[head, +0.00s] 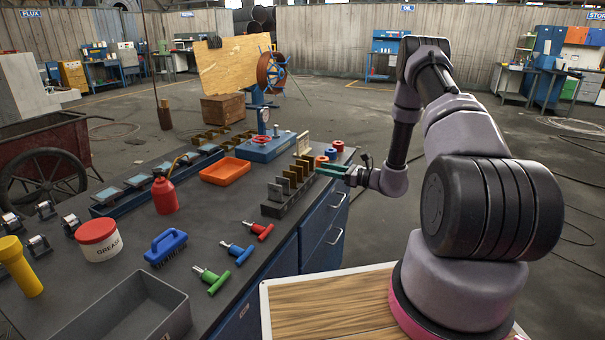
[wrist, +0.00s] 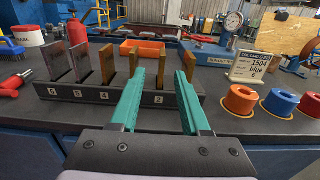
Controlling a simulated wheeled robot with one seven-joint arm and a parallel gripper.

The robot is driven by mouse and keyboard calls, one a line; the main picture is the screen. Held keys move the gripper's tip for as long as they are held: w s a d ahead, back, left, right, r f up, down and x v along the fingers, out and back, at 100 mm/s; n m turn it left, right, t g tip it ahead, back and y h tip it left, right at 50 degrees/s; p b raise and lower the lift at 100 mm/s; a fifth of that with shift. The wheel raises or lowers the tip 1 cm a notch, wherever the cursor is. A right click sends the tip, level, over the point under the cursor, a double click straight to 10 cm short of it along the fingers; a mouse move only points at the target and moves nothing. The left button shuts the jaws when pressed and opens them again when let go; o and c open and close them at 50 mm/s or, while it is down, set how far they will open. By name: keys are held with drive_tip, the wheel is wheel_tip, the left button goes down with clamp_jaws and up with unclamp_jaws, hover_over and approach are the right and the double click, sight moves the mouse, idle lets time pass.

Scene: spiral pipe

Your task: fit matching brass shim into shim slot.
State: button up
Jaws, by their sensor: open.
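My gripper (head: 321,172) is open, its teal fingers beside the right end of a dark numbered rack (head: 288,205). The rack (wrist: 75,91) holds several upright shims. The left ones, such as the one by label 6 (wrist: 57,62), look greyish; the right ones look brassier. One brass shim (wrist: 107,64) stands left of the fingers. I cannot tell which feature is the shim slot.
Orange (wrist: 240,98) and blue (wrist: 283,100) rings lie right of the fingers. T-handled tools (head: 258,230) lie near the front edge.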

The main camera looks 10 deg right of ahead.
sight(306, 164)
drive_tip(key=x, duration=0.7)
drive_tip(key=shift+w+a, duration=0.2)
drive_tip(key=shift+w, duration=0.2)
clamp_jaws()
idle(1.1)
